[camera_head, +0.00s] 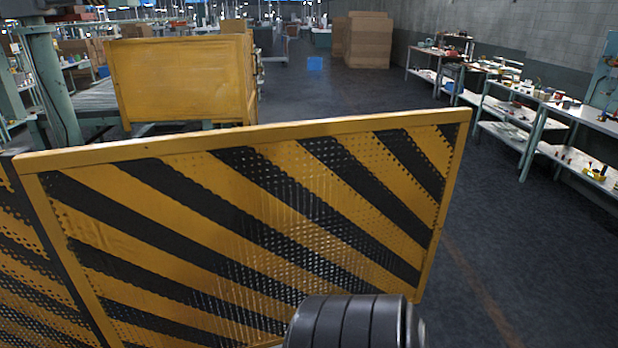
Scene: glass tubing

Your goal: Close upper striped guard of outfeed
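A yellow and black striped guard panel (250,215) of perforated sheet in a yellow frame fills the middle of the head view. It stands swung out over the floor, at an angle to a second striped panel (30,270) at the left edge. The two meet along a near-vertical edge on the left. A black ribbed arm link of mine rises at the bottom centre, in front of the guard's lower edge. Neither gripper shows, so any contact with the guard is hidden.
A plain yellow panel (180,80) stands behind the guard on the left, beside a green machine frame. Workbenches (525,110) with small items line the right wall. Cardboard boxes (368,40) and a blue bin (315,63) are at the back. The floor between is clear.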

